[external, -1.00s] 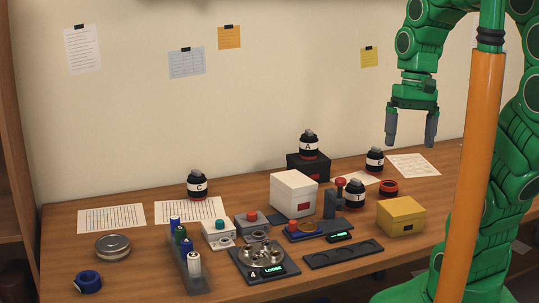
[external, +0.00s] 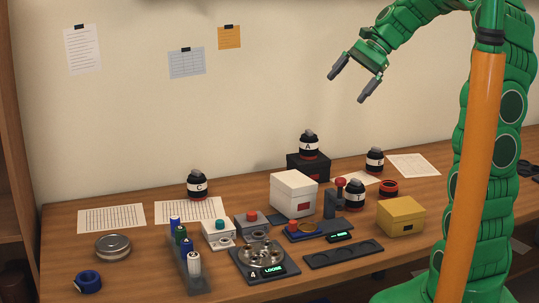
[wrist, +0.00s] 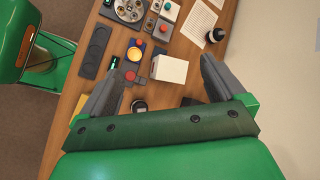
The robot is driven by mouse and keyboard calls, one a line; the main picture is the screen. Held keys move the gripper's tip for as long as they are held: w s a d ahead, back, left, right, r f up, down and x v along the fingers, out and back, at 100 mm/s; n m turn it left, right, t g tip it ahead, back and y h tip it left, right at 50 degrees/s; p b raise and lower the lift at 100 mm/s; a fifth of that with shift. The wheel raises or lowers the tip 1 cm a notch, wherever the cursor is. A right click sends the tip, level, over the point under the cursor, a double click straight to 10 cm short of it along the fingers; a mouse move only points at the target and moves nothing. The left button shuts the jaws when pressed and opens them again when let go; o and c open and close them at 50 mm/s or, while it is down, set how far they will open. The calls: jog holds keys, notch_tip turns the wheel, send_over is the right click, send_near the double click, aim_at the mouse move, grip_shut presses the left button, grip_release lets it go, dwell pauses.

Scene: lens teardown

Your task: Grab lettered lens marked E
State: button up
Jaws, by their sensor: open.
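The lens marked E (external: 374,160) stands upright at the back right of the table, black with a white band. My gripper (external: 350,87) is open and empty, high above the table in front of the wall. Other lenses are lens A (external: 309,145) on a black box, lens C (external: 197,184) at the back left, and another banded lens (external: 355,194) whose letter is hard to read. I cannot make out lens E in the wrist view.
A white box (external: 293,194), a red-knobbed press (external: 334,200), a red ring (external: 388,187) and a yellow box (external: 401,216) stand in front of lens E. Paper sheets lie beside it (external: 414,165). The black box (external: 308,167) is to its left.

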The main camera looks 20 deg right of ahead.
jog(key=w+d+m+t+y, duration=0.2)
jog(key=w+d+m, duration=0.3)
jog(key=w, duration=0.4)
jog(key=m+t, duration=0.7)
jog(key=m, duration=0.4)
send_over(382, 157)
jog(key=s+d, duration=0.2)
notch_tip(382, 157, down, 7)
notch_tip(382, 157, down, 26)
jog(key=shift+w+d+f, duration=0.1)
jog(key=shift+d+f, duration=0.05)
jog(key=shift+f, duration=0.1)
jog(key=shift+w+a+f, duration=0.2)
jog(key=shift+f, duration=0.1)
jog(key=shift+f+x, duration=0.2)
jog(key=shift+x, duration=3.4)
jog(key=shift+s, duration=0.1)
jog(key=shift+c, duration=0.3)
jog(key=c, duration=1.5)
